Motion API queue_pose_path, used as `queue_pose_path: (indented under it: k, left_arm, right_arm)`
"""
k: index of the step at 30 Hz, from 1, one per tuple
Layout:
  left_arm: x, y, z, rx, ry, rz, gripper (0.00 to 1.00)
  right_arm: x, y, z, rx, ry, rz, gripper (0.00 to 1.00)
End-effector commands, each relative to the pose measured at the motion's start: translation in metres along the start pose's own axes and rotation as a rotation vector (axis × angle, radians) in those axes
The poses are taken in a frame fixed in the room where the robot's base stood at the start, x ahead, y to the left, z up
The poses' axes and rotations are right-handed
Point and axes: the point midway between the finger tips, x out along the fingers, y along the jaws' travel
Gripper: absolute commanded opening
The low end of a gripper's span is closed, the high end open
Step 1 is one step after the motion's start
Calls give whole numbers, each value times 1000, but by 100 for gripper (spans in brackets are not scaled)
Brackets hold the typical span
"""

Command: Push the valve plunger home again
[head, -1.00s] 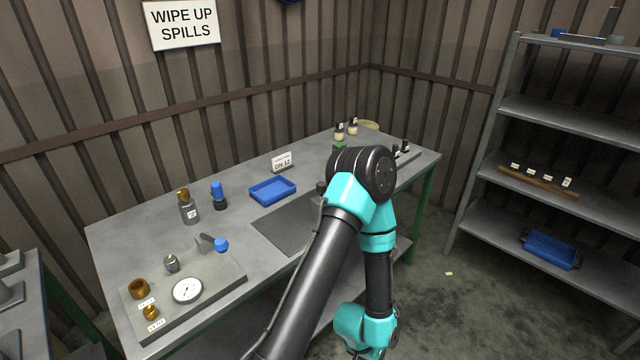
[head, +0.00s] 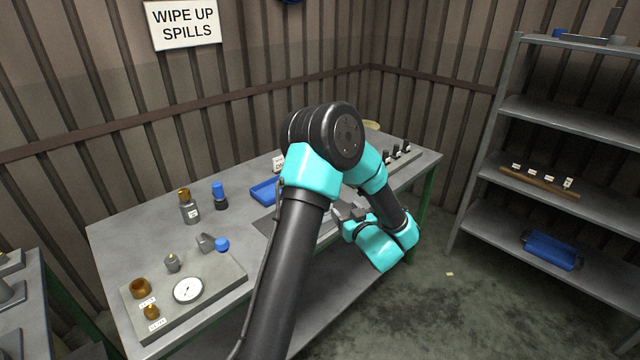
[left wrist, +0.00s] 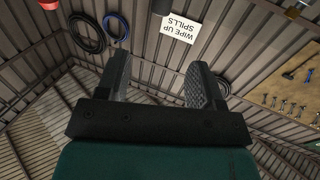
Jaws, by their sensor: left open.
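My left gripper (head: 347,211) is over the right front of the bench, partly behind my arm. In the left wrist view its jaws (left wrist: 160,62) are apart and empty, facing the corrugated wall. The valve plunger cannot be singled out for sure. On the grey board at the bench's left end are a small grey fitting with a pale tip (head: 173,263), a grey angled part (head: 206,242) beside a blue knob (head: 222,244), a white gauge (head: 188,290) and brass parts (head: 140,288). The gripper is well to the right of them. My right gripper is not in view.
A grey bottle with a brass top (head: 189,211) and a blue-capped dark bottle (head: 220,197) stand behind the board. A blue tray (head: 263,193) is partly hidden by my arm. A rack shelf (head: 560,125) stands at right. The bench between board and bottles is mostly clear.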

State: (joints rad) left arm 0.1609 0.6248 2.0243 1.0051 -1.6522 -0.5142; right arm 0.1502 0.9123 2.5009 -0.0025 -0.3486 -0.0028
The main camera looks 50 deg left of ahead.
Motion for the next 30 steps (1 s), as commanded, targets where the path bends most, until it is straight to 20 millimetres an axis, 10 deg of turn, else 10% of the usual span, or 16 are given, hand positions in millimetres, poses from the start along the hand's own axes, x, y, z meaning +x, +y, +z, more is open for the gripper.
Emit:
queue_pose_path:
  k: [16, 30]
  left_arm:
    - [10, -1, -1, -2, 4, -9, 61]
    - [83, -2, -2, -2, 5, -10, 61]
  right_arm:
    - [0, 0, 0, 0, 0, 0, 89]
    - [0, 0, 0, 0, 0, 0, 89]
